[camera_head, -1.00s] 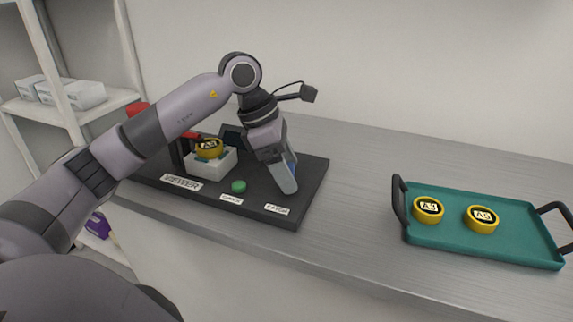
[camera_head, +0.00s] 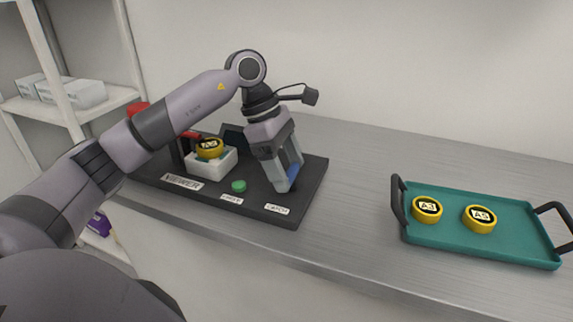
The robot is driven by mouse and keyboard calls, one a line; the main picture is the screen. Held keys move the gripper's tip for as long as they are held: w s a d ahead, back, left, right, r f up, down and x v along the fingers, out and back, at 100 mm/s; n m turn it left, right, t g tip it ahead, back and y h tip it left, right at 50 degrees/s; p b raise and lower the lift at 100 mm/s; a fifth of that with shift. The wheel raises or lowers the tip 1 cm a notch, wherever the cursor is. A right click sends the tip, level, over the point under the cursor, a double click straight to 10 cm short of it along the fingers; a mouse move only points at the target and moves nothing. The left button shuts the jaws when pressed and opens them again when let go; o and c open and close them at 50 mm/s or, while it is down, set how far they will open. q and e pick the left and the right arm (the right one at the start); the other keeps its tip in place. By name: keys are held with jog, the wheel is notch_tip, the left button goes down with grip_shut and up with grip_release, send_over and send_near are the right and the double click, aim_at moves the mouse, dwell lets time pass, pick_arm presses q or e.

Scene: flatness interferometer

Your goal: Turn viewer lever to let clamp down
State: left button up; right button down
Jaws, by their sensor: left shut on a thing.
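The viewer stands on a black base (camera_head: 312,178) and carries a "VIEWER" label (camera_head: 182,181). A yellow-rimmed disc (camera_head: 209,148) sits on its white block (camera_head: 212,166). A red clamp part (camera_head: 190,134) is beside the disc's upper left, partly behind my arm; I cannot tell whether it touches the disc. My left gripper (camera_head: 284,184) points down over the right part of the base, behind the small front label. It is shut on a blue part (camera_head: 293,172), mostly hidden by the fingers. I cannot tell whether this is the lever. My right gripper is out of view.
A green button (camera_head: 239,186) is on the base, left of the gripper. A teal tray (camera_head: 505,245) with two yellow discs (camera_head: 427,209) (camera_head: 480,219) stands at the right. The counter (camera_head: 350,215) between base and tray is clear. White shelves (camera_head: 105,101) stand at the left.

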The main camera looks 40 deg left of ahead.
pick_arm(q)
jog(key=o, duration=1)
jog(key=shift+r, duration=0.1)
jog(key=v, duration=0.7)
jog(key=shift+s, duration=0.1)
